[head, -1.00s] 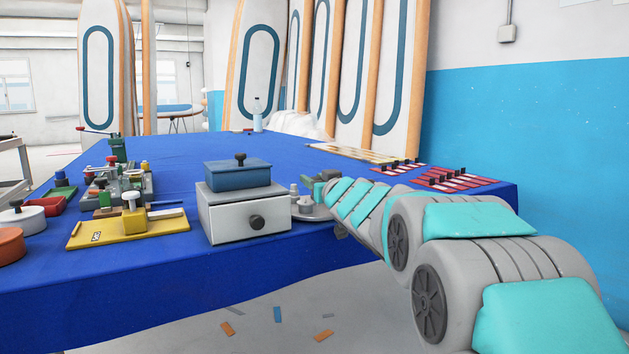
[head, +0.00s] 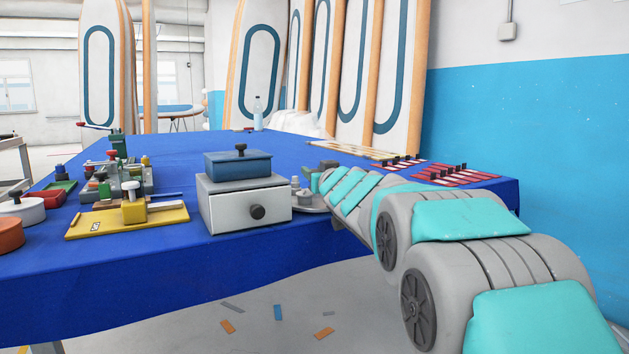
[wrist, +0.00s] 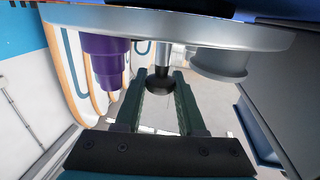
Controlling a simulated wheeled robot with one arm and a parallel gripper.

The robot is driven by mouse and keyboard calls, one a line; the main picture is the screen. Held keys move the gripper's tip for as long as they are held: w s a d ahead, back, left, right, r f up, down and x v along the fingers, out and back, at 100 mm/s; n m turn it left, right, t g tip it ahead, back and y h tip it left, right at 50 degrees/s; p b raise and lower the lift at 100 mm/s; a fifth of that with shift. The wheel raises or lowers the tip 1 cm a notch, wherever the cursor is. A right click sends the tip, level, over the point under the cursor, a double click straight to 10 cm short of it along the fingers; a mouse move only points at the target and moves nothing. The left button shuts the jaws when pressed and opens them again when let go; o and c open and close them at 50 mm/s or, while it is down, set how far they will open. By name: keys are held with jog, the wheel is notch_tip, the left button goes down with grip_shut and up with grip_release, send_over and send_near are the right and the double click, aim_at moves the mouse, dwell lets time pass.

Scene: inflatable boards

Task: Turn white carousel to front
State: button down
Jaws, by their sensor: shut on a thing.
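The carousel is a light grey round plate (head: 318,208) at the table's front edge, just right of a grey drawer box. Small grey pieces (head: 305,196) stand on it. In the wrist view, which looks upside down, its disc (wrist: 75,18) spans the top, with a purple piece (wrist: 103,62), a grey cup (wrist: 220,64) and a post ending in a dark round knob (wrist: 160,86). My gripper (wrist: 160,80) has its dark green fingers on both sides of this knob and is shut on it. In the head view my gripper (head: 322,172) is partly hidden by my arm.
The drawer box (head: 228,208) with a blue lidded box (head: 237,168) on top stands close left of the carousel. A yellow fixture (head: 165,218) and other tools lie farther left. Red racks (head: 450,175) lie at the right. The blue table (head: 235,262) is clear behind the boxes.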

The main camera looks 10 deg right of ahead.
jog(key=shift+d+f+m+h+b, duration=0.15)
jog(key=shift+m+h+b, duration=0.4)
jog(key=shift+b, duration=0.75)
jog(key=shift+a+f+m+h+b, duration=0.1)
jog(key=shift+m+h+b, duration=0.15)
jog(key=shift+h+b, duration=0.8)
jog(key=shift+r+m+b, duration=0.2)
jog(key=shift+m+b, duration=0.1)
jog(key=shift+b, duration=0.7)
jog(key=shift+h, duration=0.3)
jog(key=c, duration=0.5)
grip_release()
jog(key=shift+s, duration=0.15)
send_over(319, 208)
